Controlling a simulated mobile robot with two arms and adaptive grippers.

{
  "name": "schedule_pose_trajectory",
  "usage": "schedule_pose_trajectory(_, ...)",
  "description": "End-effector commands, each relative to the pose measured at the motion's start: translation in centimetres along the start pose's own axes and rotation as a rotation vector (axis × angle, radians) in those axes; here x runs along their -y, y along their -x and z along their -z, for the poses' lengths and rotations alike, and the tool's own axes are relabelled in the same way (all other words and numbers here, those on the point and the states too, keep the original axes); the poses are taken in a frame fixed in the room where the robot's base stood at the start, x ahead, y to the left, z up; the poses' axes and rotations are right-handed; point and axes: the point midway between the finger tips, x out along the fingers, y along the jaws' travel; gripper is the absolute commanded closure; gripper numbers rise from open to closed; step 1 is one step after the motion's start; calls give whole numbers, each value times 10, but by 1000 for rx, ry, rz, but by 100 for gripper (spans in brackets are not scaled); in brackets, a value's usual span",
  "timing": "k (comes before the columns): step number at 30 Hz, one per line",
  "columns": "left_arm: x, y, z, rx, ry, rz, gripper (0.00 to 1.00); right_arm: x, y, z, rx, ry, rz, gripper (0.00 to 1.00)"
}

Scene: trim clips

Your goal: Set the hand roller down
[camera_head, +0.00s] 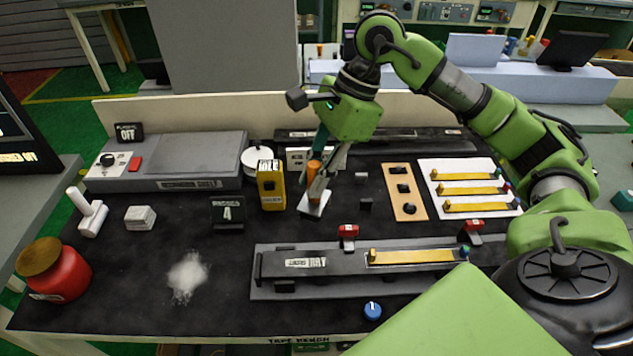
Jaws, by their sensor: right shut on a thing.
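My right gripper (325,172) reaches down from above to the middle of the black bench top and is shut on an orange-handled tool, which I take for the hand roller (313,182). The orange handle stands roughly upright between the fingers, partly hidden by them. A pale, flat-looking part (314,206) shows at its lower end. I cannot tell whether it touches the bench. A yellow block-shaped device (270,187) stands just left of it. My left gripper is not in view.
A black fixture (300,290) with a yellow strip (413,257) lies in front. A tan board (404,192) and a white tray (452,211) of yellow strips lie right. A small sign (228,212), white handled item (90,213) and red jar (60,272) stand left.

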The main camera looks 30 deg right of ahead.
Motion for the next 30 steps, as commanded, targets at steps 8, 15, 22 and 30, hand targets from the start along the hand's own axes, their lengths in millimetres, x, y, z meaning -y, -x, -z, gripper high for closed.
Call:
schedule_pose_trajectory(8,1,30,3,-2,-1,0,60,57,-12,39,2,-3,-3,100)
schedule_pose_trajectory(15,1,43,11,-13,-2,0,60,85,-46,70,2,1,-3,100)
schedule_pose_trajectory(22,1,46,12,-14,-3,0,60,93,-56,79,2,3,-2,100)
schedule_pose_trajectory(30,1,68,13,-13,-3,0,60,95,-81,91,2,2,-3,100)
